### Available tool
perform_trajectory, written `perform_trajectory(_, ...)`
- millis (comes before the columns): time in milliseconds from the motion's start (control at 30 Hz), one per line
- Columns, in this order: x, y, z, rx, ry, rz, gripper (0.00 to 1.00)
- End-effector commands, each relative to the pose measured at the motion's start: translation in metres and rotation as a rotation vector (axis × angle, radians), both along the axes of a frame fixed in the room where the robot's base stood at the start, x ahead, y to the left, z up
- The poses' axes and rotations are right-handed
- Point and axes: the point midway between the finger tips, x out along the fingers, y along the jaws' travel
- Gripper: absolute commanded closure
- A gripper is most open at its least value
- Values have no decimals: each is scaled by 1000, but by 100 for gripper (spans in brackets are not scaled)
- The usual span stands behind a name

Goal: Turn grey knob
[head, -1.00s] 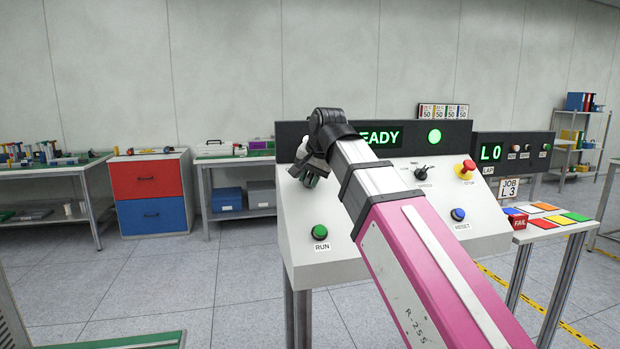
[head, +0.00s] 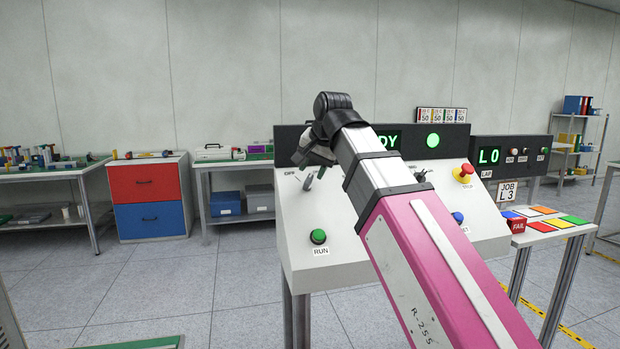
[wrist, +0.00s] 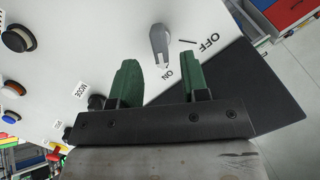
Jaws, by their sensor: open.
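The grey knob (wrist: 159,44) is a lever-like selector on the white sloped panel in the wrist view. It lies between the printed OFF and ON labels, its lower end close to ON. In the head view it shows partly (head: 308,183) below my gripper, with OFF at its left. My gripper (wrist: 157,73) is open with two green fingers. The knob lies just beyond the fingertips, roughly in line with the gap. Nothing is between the fingers, and I see no contact. In the head view my gripper (head: 305,155) is above the panel's upper left part.
The panel also carries a green RUN button (head: 318,236), a blue button (head: 457,217), a red stop button (head: 463,173) and a black selector (head: 420,175). A dark mode knob (wrist: 97,102) sits beside the left finger. My arm covers the panel's middle.

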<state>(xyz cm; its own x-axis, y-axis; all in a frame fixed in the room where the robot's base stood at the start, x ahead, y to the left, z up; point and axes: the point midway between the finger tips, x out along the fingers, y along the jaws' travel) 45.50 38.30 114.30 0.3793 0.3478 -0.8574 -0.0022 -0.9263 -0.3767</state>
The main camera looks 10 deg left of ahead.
Motion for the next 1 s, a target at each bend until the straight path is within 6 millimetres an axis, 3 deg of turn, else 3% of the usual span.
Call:
perform_trajectory(200, -13, -11, 29, 1, -1, 0, 58)
perform_trajectory(400, -20, -18, 45, 0, 0, 0, 58)
perform_trajectory(1000, -15, -24, 49, 5, 6, -8, 58)
